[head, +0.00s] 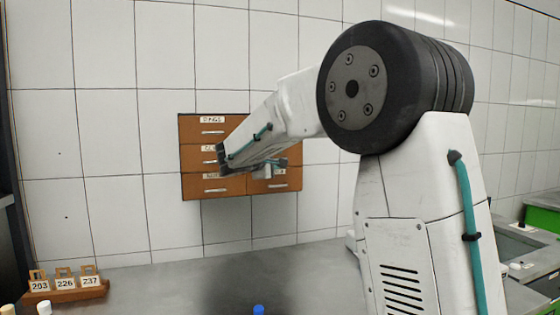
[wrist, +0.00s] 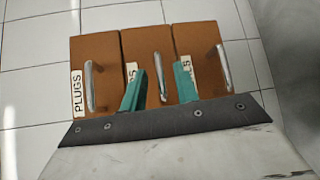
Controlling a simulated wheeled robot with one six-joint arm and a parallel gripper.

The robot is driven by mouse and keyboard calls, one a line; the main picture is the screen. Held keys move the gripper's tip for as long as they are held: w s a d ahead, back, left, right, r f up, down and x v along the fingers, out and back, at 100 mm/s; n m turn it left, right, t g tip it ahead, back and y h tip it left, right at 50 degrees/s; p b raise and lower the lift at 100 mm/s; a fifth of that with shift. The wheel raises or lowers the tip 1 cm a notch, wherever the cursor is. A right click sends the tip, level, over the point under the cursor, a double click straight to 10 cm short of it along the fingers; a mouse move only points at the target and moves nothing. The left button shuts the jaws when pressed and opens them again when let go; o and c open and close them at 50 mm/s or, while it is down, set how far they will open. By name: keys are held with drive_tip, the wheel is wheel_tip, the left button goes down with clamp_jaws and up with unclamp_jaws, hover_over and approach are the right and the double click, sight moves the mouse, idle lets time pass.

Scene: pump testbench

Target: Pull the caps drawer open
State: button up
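A brown cabinet of small drawers (head: 213,120) hangs on the tiled wall in the head view. The wrist view shows three drawer fronts, turned sideways, with the plugs drawer (wrist: 95,52) at the left. The middle drawer (wrist: 140,45) and the right drawer (wrist: 197,38) have labels mostly hidden by my fingers, each showing a final S. I cannot read which is the caps drawer. My gripper (wrist: 160,67) is open, its two green fingers on either side of the middle drawer's metal handle (wrist: 162,76). Contact is not visible. The drawers shown look shut.
My arm hides much of the cabinet's right column in the head view. A wooden rack (head: 68,291) with numbered tags stands on the grey bench (head: 150,285) at the left. A blue object (head: 258,310) is at the front edge.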

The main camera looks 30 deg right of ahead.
drive_tip(key=shift+x, duration=1.3)
clamp_jaws()
drive_tip(key=s+a, duration=0.3)
drive_tip(key=s, duration=0.9)
drive_tip(key=shift+s+a+f, duration=0.2)
drive_tip(key=shift+s+a, duration=0.15)
drive_tip(key=shift+c, duration=0.2)
unclamp_jaws()
drive_tip(key=shift+o, duration=0.2)
drive_tip(key=shift+r, duration=0.1)
